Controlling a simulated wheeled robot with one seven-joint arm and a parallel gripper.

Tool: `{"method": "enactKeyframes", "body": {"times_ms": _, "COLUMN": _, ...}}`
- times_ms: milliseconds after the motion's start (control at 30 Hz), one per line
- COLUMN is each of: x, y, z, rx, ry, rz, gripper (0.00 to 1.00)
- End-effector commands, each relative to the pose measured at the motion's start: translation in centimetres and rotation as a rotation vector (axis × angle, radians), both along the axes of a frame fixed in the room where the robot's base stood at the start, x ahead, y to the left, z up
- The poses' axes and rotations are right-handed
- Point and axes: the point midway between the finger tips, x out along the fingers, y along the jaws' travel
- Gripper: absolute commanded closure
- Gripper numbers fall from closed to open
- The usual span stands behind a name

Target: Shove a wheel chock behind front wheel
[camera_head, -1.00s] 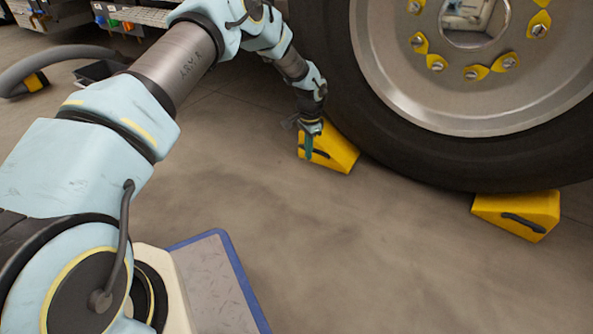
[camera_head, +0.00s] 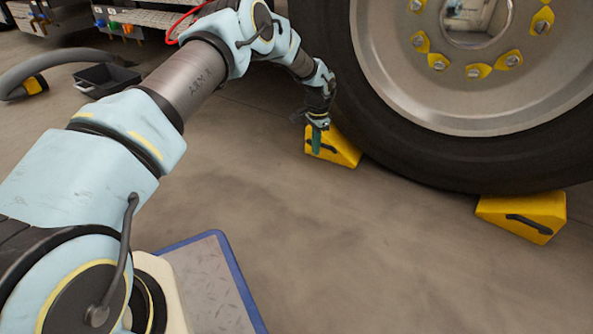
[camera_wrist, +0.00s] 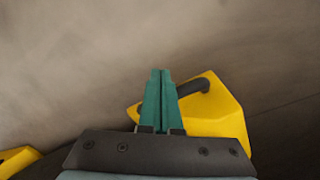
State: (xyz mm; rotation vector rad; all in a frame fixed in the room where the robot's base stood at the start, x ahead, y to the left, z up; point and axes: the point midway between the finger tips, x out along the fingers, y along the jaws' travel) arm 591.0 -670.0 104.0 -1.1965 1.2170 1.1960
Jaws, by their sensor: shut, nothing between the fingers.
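A yellow wheel chock (camera_head: 345,155) with a black handle lies on the floor at the left lower side of the big tyre (camera_head: 400,155). Its slope reaches the tyre; whether it is pressed tight I cannot tell. A second yellow chock (camera_head: 545,208) sits under the tyre's right side. My gripper (camera_head: 316,150) has its green fingers shut and empty, pointing down at the near left side of the first chock. In the wrist view the fingertips (camera_wrist: 161,72) overlap the chock's (camera_wrist: 218,118) left part, beside its handle (camera_wrist: 192,87). Contact is unclear.
A black tray (camera_head: 106,76) and a thick grey hose (camera_head: 45,68) lie on the floor at upper left, near a panel with coloured fittings (camera_head: 118,28). The floor (camera_head: 370,260) in front of the wheel is clear.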

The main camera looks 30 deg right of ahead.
Motion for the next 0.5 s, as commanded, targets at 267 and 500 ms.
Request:
{"method": "enactKeyframes", "body": {"times_ms": 267, "x": -0.3, "y": 0.8, "z": 0.2, "rx": 0.002, "ry": 0.000, "rz": 0.000, "gripper": 1.00}}
{"method": "enactKeyframes", "body": {"times_ms": 500, "x": -0.6, "y": 1.4, "z": 0.2, "rx": 0.002, "ry": 0.000, "rz": 0.000, "gripper": 1.00}}
